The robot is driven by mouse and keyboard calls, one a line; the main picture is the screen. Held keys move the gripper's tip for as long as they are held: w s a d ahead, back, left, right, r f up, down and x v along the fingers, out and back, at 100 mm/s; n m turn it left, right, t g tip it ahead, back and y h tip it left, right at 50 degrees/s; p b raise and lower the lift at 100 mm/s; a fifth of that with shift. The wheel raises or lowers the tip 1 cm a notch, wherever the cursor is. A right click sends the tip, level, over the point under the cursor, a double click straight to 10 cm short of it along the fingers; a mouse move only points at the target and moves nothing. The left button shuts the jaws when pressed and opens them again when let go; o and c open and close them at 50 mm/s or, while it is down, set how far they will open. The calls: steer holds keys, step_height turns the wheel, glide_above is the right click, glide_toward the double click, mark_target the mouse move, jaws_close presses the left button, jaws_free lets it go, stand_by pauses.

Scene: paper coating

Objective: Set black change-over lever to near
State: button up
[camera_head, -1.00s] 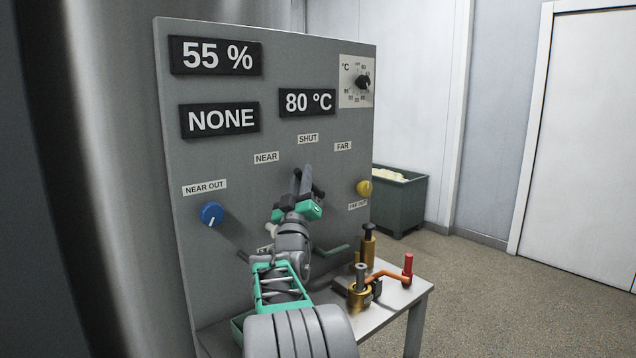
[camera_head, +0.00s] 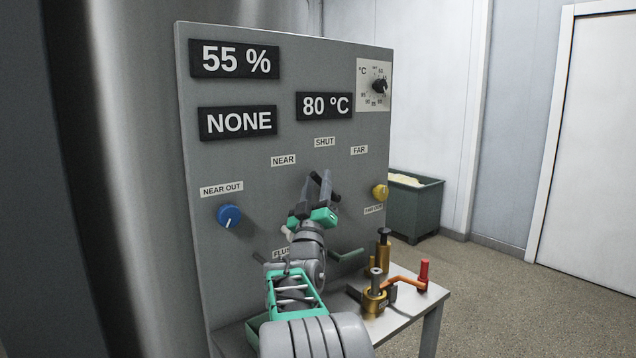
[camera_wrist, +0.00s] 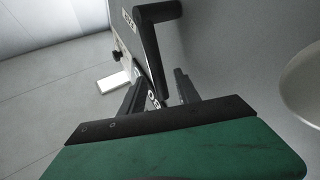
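The black change-over lever (camera_head: 335,197) sticks out from the grey panel below the SHUT label (camera_head: 325,142), with the NEAR label (camera_head: 283,160) to its left and the FAR label (camera_head: 359,150) to its right. My gripper (camera_head: 318,182) is at the lever, its fingers apart and partly covering it. In the wrist view, a dark lever bar (camera_wrist: 160,45) with a crosswise end (camera_wrist: 155,12) shows just beyond and between the spread fingers of my gripper (camera_wrist: 158,82). I cannot tell whether they touch it. The lever's pivot is hidden.
A display (camera_head: 237,122) reads NONE. A blue knob (camera_head: 229,216) is left and a yellow knob (camera_head: 380,192) right on the panel. A green bin (camera_head: 418,208) is behind.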

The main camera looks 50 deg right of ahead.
steer(key=b+v, duration=0.1)
steer(key=v, duration=0.5)
steer(key=shift+s+a+f+b, duration=0.15)
steer(key=shift+a+f+b, duration=0.15)
steer(key=shift+b, duration=0.1)
steer(key=shift+r, duration=0.1)
